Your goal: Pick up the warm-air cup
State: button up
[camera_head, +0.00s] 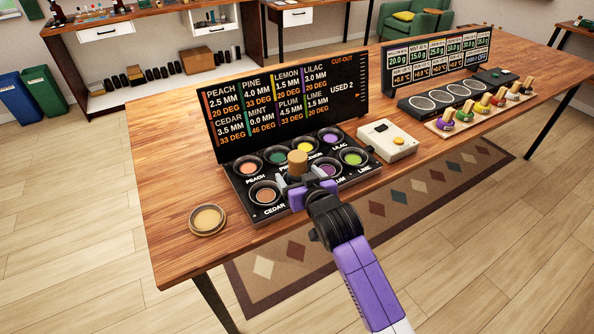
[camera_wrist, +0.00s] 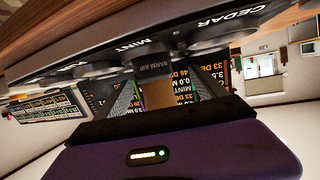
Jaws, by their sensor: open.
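The warm-air cup (camera_head: 297,160) shows in the head view as a tan, cork-coloured cylinder standing among the wells of the black dropper panel (camera_head: 240,190). In the upside-down wrist view, a dark block lettered WARM AIR (camera_wrist: 149,65) sits close ahead, with the tan body of the cup (camera_wrist: 155,95) beside it. My gripper (camera_head: 302,181) is open at the near side of the cup. In the wrist view its fingers lie to either side of the cup. I cannot tell whether either finger touches it. The MINT well is largely hidden behind the cup and gripper.
Coloured wells such as PEACH (camera_head: 248,168) and CEDAR (camera_head: 264,193) surround the cup closely. A tall black readout board (camera_head: 285,105) stands right behind. A beige button box (camera_head: 393,141) is to the right, and a small tan dish (camera_head: 207,219) is at the left on the wooden table.

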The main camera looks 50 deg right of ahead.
aim_at(295, 168)
jog(key=shift+s+d+p+x, duration=0.15)
jog(key=shift+p+x, duration=0.15)
jog(key=shift+x, duration=1.3)
jog(key=shift+s+d+p+x, duration=0.15)
jog(key=shift+p+x, duration=0.1)
jog(key=shift+x, duration=1.35)
jog(key=shift+w+f, duration=0.1)
jog(key=shift+f, duration=0.05)
jog(key=c, duration=1.7)
grip_shut()
jog(key=shift+r, duration=0.2)
